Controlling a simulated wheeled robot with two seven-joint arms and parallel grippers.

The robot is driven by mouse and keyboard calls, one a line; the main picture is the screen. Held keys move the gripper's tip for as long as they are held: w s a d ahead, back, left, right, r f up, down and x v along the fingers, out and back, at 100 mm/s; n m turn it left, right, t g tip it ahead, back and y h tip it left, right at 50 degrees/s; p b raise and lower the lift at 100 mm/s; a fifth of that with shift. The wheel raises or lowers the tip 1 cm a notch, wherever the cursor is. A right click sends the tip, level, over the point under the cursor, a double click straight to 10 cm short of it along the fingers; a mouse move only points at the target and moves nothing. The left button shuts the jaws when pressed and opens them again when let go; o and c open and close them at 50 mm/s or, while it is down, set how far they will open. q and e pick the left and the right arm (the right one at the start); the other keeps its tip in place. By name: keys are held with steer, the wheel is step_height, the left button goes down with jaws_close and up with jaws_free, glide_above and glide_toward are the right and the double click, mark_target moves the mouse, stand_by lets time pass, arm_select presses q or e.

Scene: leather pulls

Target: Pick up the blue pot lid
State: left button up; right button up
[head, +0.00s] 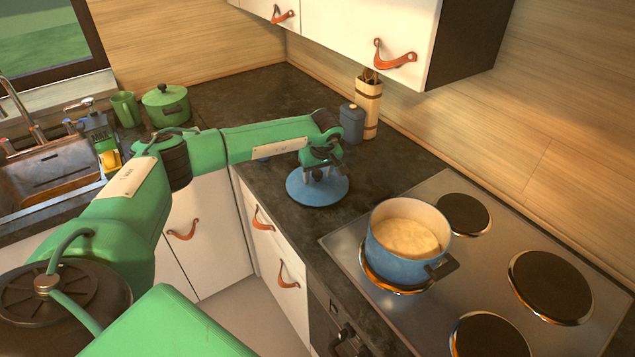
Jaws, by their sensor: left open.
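The blue pot lid (318,196) lies flat on the dark countertop, left of the stove. My left gripper (318,174) is right over the middle of the lid, pointing down, with its fingers around or just above the knob. The knob is mostly hidden by the gripper, so I cannot tell whether the fingers touch it. The gripper is open. The blue pot (398,256) stands uncovered on the front left burner, with pale yellowish food inside. My right gripper is not in view.
The stove (490,254) has several dark burners. A blue-grey container (351,123) and a tan utensil holder (369,106) stand behind the lid. A green pot (166,105), a green mug (126,109) and the sink (50,175) are at left. White cabinets (350,28) hang above.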

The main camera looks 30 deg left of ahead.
arm_select(q)
steer(key=c, duration=0.9)
steer(key=shift+c, duration=1.1)
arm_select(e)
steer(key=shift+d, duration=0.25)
arm_select(q)
steer(key=shift+r, duration=0.15)
